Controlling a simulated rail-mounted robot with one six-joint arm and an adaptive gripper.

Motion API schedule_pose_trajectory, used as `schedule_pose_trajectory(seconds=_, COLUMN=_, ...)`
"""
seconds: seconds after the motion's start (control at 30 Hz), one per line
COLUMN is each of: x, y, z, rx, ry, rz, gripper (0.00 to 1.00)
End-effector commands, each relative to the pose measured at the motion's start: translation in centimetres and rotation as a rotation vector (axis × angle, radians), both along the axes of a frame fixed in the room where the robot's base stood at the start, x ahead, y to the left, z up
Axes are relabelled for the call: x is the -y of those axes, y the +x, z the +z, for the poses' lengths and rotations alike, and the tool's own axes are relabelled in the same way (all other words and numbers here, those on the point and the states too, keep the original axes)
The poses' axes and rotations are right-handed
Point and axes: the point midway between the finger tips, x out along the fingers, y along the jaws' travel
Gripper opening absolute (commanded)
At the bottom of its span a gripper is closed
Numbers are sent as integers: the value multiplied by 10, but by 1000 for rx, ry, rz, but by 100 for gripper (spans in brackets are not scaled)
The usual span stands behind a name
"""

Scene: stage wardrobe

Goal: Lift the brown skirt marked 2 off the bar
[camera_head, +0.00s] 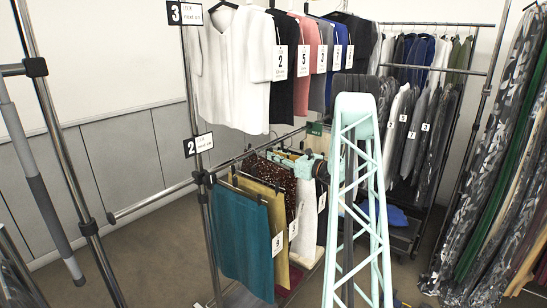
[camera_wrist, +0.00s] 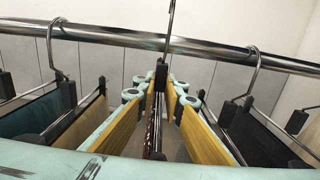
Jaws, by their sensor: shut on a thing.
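The brown sequined skirt (camera_head: 272,174) is behind the mustard skirt in the head view, largely covered; I cannot read its mark. My gripper (camera_head: 309,167) is beside it at the lower bar. In the wrist view my gripper (camera_wrist: 160,88) is shut on the dark hanger (camera_wrist: 161,73) at the base of its hook. A thin strip of the brown skirt (camera_wrist: 153,128) hangs between the fingers. The hook rises in front of the bar (camera_wrist: 215,52), higher than its neighbours' hooks. Its top is cut off, so I cannot tell whether it touches the bar.
A teal skirt (camera_head: 245,240) and a mustard skirt (camera_head: 277,210) hang on the near left. A dark garment (camera_wrist: 262,140) hangs close on the right in the wrist view. White and coloured tops (camera_head: 232,65) hang on the bar above.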

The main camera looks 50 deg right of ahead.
Motion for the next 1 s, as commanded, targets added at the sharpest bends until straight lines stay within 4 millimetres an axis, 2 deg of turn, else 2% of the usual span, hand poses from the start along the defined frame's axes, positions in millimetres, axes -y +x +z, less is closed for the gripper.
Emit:
schedule_pose_trajectory(seconds=0.03, x=1, y=-1, z=6, rx=6, ry=-5, rz=0, gripper=0)
schedule_pose_trajectory(seconds=1.0, x=0, y=-31, z=0, rx=0, ry=1, rz=0, gripper=0)
